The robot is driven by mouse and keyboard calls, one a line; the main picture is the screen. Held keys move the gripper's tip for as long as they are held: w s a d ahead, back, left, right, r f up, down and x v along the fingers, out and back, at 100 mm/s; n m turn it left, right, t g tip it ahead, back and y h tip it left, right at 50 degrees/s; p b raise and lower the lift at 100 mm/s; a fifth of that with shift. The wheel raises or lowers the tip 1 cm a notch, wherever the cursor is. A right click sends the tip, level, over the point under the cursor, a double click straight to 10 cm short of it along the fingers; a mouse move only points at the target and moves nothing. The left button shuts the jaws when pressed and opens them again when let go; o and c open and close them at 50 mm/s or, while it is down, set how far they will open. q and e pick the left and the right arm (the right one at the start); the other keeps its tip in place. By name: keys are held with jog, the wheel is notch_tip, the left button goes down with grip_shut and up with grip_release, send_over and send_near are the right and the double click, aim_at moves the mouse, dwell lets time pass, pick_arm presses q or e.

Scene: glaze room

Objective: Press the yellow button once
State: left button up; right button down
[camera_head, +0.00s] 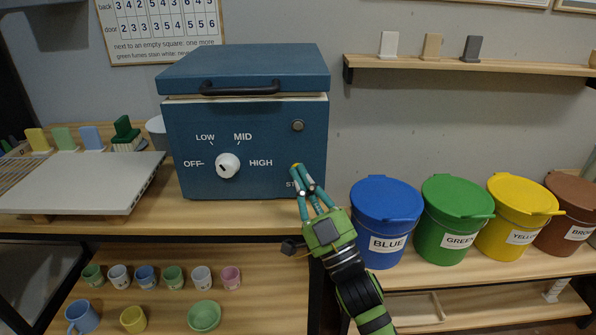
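The blue kiln (225,125) stands on the wooden bench, with its lid down. Its white dial (228,166) is surrounded by the words OFF, LOW, MID and HIGH. A small yellow spot (297,166) shows on the lower right of the kiln's front, right at my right fingertips; it looks like the yellow button, mostly covered. A label beginning "ST" is partly hidden by the fingers. My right gripper (298,172) reaches up from below with its fingers together and empty. I cannot tell whether it touches the button. My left gripper is out of view.
A round grey fitting (298,126) sits above the yellow spot. Lidded buckets, including blue (382,225) and green (452,225), stand right of my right arm. A pale slab (80,185) lies left of the kiln. Several cups and a green bowl (204,316) are on the lower shelf.

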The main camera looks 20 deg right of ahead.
notch_tip(320, 180, down, 2)
jog(key=shift+f, duration=0.1)
jog(key=shift+s, duration=0.35)
jog(key=shift+s+a+f, duration=0.15)
jog(key=shift+s+a, duration=0.05)
jog(key=shift+s, duration=0.2)
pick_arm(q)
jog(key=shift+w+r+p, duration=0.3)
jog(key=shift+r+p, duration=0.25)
pick_arm(e)
jog(key=shift+s+a+r, duration=0.15)
jog(key=shift+s+a, duration=0.1)
jog(key=shift+s, duration=0.65)
jog(key=shift+s+a+r, duration=0.15)
jog(key=shift+s+a, duration=0.05)
jog(key=shift+s, duration=0.65)
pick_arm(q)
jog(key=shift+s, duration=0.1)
